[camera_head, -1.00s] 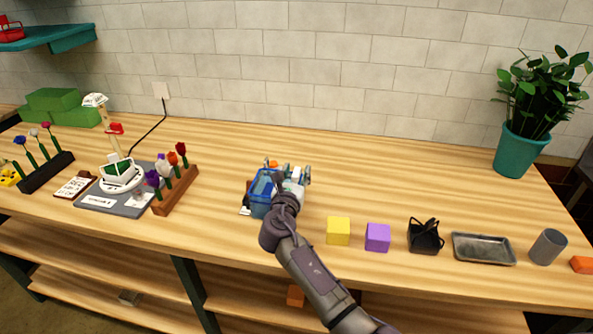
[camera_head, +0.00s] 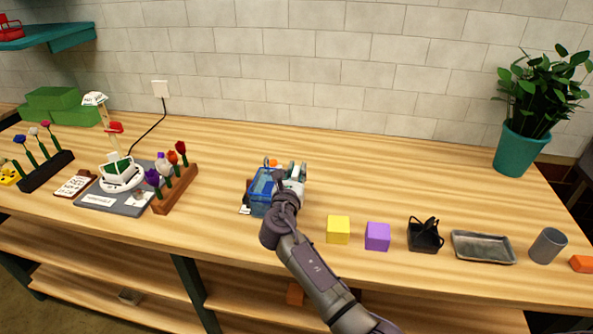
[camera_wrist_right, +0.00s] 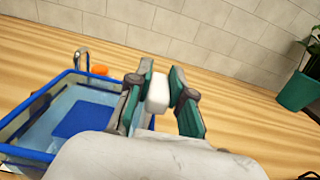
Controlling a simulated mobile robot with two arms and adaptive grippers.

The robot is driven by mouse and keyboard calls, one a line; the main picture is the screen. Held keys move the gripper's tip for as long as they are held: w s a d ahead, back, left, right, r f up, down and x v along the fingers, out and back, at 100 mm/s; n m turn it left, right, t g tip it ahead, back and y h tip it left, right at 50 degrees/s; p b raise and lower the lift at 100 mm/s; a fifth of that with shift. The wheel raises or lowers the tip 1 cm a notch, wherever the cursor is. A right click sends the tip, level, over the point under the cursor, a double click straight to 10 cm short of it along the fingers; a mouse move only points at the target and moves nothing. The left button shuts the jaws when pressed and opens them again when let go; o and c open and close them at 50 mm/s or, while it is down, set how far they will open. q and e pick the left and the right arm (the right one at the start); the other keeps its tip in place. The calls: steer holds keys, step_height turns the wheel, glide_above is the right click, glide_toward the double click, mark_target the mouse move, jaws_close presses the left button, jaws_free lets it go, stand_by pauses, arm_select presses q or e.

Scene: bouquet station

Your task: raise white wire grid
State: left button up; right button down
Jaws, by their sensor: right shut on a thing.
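My right gripper (camera_head: 291,177) is over the counter beside a blue basin (camera_head: 261,190), and its fingers are mostly hidden by my own wrist. In the right wrist view the teal fingers of this gripper (camera_wrist_right: 159,98) are shut on a small white piece (camera_wrist_right: 158,90). No wire mesh can be made out on this piece, so I cannot tell whether it belongs to the white wire grid. The blue-rimmed basin (camera_wrist_right: 30,157) stands just left of the fingers and seems to hold water. My left gripper is not in view.
A flower rack (camera_head: 175,190) is to the left. The counter behind the basin is mostly clear.

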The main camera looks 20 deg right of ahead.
step_height(320, 180, up, 8)
steer(key=p, duration=0.8)
steer(key=shift+r, duration=0.15)
steer(key=c, duration=1.2)
jaws_free()
steer(key=shift+c, duration=0.2)
steer(key=shift+o, duration=1)
steer(key=v, duration=1.2)
